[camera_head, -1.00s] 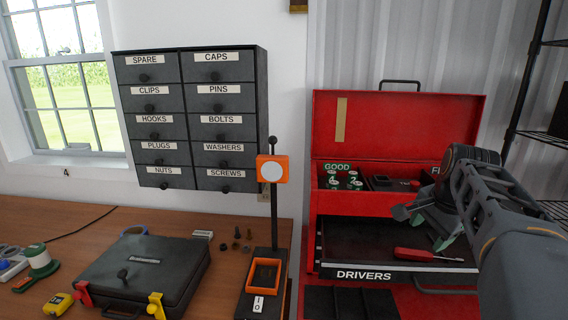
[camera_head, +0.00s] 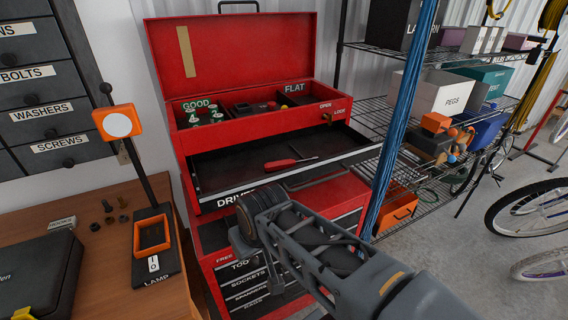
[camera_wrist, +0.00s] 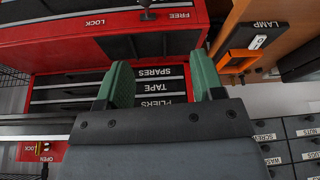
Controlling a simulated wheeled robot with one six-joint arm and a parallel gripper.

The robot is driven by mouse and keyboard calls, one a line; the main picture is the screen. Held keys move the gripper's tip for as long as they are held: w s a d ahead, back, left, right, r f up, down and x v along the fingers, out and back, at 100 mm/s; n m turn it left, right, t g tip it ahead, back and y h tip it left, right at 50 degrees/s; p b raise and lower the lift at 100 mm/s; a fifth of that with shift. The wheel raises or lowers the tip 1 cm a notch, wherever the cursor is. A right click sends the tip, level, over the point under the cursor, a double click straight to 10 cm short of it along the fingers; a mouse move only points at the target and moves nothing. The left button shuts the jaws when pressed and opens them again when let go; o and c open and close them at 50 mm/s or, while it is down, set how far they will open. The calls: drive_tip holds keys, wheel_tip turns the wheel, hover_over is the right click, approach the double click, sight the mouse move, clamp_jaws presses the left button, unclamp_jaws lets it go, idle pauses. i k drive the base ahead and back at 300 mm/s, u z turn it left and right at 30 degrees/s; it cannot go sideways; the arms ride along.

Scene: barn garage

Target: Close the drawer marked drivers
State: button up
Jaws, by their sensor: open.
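The drawer marked DRIVERS (camera_head: 222,198) is pulled out of the red toolbox (camera_head: 183,128) in the head view. A red screwdriver (camera_head: 280,164) lies inside it. My gripper is in front of the drawer in the head view, and my wrist covers part of the drawer's label and front. In the wrist view my gripper (camera_wrist: 160,75) shows two green fingers spread apart with nothing between them. Whether it touches the drawer I cannot tell.
Lower drawers (camera_head: 260,280) of the red cabinet look shut. A lamp base (camera_head: 155,265) stands on the wooden bench at left. A blue post (camera_head: 402,115) and wire shelves (camera_head: 375,110) stand at right. Open floor lies farther right, near bicycles.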

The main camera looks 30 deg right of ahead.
sight(222, 175)
drive_tip(key=z, duration=1.75)
drive_tip(key=k, duration=0.85)
drive_tip(key=u, duration=1.75)
